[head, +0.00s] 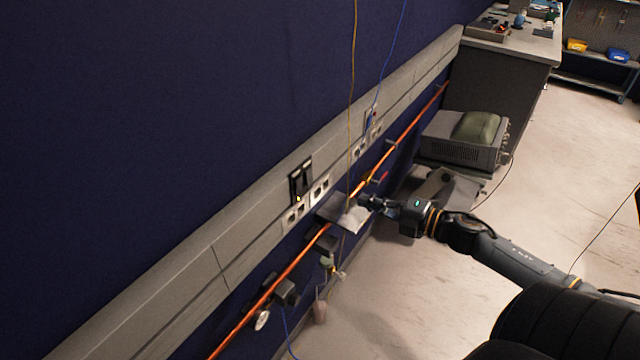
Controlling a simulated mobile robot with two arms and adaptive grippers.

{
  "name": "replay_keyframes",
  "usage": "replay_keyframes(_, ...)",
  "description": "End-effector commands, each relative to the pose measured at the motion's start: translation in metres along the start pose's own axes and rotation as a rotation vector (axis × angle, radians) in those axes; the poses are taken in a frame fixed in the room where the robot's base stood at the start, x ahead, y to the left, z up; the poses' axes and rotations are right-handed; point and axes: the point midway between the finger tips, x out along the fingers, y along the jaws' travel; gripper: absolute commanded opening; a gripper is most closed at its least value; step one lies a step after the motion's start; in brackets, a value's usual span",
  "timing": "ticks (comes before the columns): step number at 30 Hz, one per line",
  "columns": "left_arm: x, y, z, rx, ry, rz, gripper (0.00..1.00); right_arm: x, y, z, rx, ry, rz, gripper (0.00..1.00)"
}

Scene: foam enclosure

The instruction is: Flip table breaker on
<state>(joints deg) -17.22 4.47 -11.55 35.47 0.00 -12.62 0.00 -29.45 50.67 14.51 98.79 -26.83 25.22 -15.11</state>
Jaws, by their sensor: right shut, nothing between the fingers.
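The breaker, a small black switch unit (301,181), is set in the grey wall trunking (215,262) left of the picture's middle. White sockets (320,190) sit beside it. Which way its lever points is too small to tell. My right gripper (364,203) comes in from the right, to the right of the breaker and a little lower, apart from it. It is shut and empty, close to a small grey shelf or box (338,209) under the trunking. My left gripper is not in view.
An orange pipe (290,270) runs along the wall below the trunking. Thin yellow and blue cables hang down across the wall. A grey instrument with a green bag (477,126) stands at the right, before a workbench (540,47). The floor at the right is mostly clear.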

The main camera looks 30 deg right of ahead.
Motion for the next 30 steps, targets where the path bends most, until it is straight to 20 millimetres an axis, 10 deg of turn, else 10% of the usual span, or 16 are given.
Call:
replay_keyframes(10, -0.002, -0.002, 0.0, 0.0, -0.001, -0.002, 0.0, 0.017, 0.001, 0.001, 0.003, -0.002, 0.003, 0.0)
replay_keyframes(30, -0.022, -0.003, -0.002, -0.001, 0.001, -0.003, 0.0, 0.118, 0.003, 0.002, 0.005, -0.004, 0.004, 0.0)
